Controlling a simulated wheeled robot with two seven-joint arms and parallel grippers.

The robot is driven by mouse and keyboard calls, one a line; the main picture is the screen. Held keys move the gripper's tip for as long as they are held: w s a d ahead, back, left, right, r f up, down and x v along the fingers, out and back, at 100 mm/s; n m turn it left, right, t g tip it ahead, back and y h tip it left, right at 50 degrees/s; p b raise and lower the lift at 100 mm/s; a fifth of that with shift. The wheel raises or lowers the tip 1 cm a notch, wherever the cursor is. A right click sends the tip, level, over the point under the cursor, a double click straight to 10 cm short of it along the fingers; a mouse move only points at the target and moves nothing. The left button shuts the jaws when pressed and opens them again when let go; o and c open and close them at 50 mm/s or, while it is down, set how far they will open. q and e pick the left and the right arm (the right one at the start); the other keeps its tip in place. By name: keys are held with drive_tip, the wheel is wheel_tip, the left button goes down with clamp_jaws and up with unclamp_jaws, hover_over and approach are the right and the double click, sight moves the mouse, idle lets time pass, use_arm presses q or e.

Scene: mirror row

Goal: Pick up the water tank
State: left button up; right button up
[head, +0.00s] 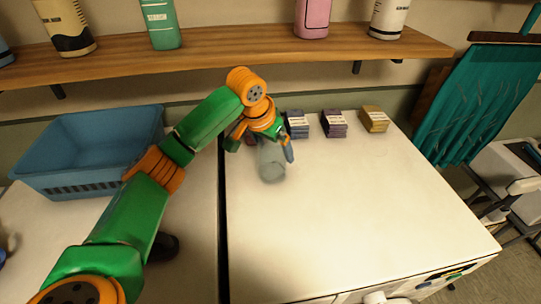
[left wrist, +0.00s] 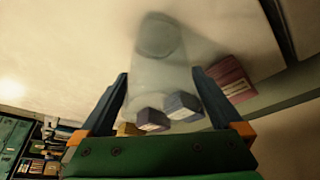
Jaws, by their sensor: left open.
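The water tank (head: 272,163) is a clear, greyish cylinder on the white counter top (head: 350,210), near its back left part. My left gripper (head: 264,143) is at the tank, with its fingers apart on either side of the tank's upper part. In the left wrist view the see-through tank (left wrist: 160,55) stretches between the two open fingers of the left gripper (left wrist: 159,75). I cannot tell whether either finger touches it. My right gripper is in neither view.
Blue-grey (head: 298,124), purple (head: 334,124) and yellow (head: 375,119) stacks stand behind the tank by the wall. A blue basin (head: 90,150) sits at left. A wooden shelf (head: 230,60) with bottles hangs above. A teal cloth (head: 470,100) hangs at right. The counter's front right is clear.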

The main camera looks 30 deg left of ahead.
use_arm(q)
drive_tip(key=shift+w+f, duration=0.45)
drive_tip(key=shift+w, duration=0.3)
drive_tip(key=shift+s+d+r, duration=0.1)
drive_tip(key=shift+s+r, duration=0.05)
drive_tip(key=shift+s, duration=0.1)
drive_tip(key=shift+c, duration=0.6)
drive_tip(key=shift+s+r, duration=0.35)
drive_tip(key=shift+s, duration=0.3)
drive_tip(key=c, duration=1)
drive_tip(key=shift+w+f, duration=0.2)
drive_tip(key=shift+w, duration=0.25)
drive_tip(key=shift+c, duration=0.3)
drive_tip(key=shift+r+b, duration=0.3)
drive_tip(key=shift+r, duration=0.05)
drive_tip(key=s+d+r+b, duration=0.3)
drive_tip(key=s+d+r, duration=0.5)
drive_tip(key=s+r, duration=0.3)
drive_tip(key=shift+v, duration=0.8)
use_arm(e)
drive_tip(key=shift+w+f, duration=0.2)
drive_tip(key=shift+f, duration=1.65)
